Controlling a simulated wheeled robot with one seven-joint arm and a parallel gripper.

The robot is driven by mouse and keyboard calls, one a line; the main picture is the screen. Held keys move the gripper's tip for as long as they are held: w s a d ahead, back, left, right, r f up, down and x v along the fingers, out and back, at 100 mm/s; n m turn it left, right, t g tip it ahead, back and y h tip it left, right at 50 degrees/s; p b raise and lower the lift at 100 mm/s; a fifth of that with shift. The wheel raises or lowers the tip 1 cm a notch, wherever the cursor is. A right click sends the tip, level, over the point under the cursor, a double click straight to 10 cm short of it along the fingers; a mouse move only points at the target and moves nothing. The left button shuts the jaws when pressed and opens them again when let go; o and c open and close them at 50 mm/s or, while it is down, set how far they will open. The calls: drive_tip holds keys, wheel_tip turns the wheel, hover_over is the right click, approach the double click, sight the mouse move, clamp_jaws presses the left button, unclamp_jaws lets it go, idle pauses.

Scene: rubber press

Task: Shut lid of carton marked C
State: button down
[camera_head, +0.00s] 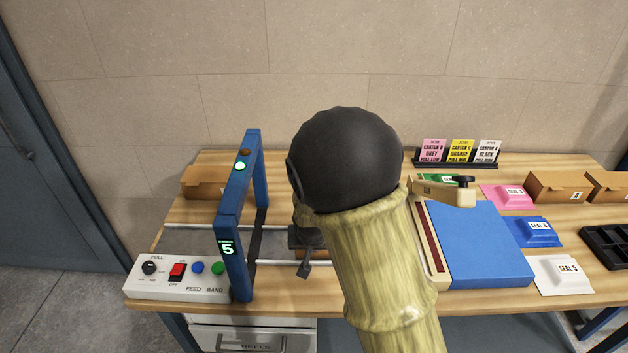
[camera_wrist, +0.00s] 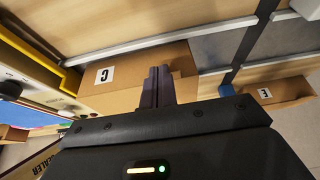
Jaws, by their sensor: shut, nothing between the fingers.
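The brown carton marked C (camera_wrist: 130,80) is in the wrist view, its white label on the side facing the camera. My gripper (camera_wrist: 158,72) is shut and empty, with its fingertips in front of the carton's right part. I cannot tell whether they touch it. The fingers cover part of the carton, and I cannot tell how far its lid is closed. In the head view my gripper (camera_head: 306,262) is low over the bench beside the blue arch, and my arm hides most of carton C.
The blue arch (camera_head: 236,225) with a lit green lamp stands left of my gripper. A carton marked E (camera_wrist: 275,95) is beyond it. A control box (camera_head: 180,278) is at front left. A blue pad (camera_head: 485,245), seal packets and more cartons (camera_head: 555,187) fill the right.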

drive_tip(key=shift+s+f, duration=0.1)
drive_tip(key=shift+f, duration=0.2)
drive_tip(key=shift+w, duration=0.45)
drive_tip(key=shift+w+f, duration=0.1)
drive_tip(key=shift+w, duration=0.1)
drive_tip(key=shift+d, duration=0.15)
wheel_tip(320, 180, up, 5)
drive_tip(key=p, duration=0.4)
drive_tip(key=s+r+b, duration=0.1)
drive_tip(key=s, duration=0.8)
drive_tip(key=shift+s+a+r+b, duration=0.3)
drive_tip(key=shift+s+b, duration=0.05)
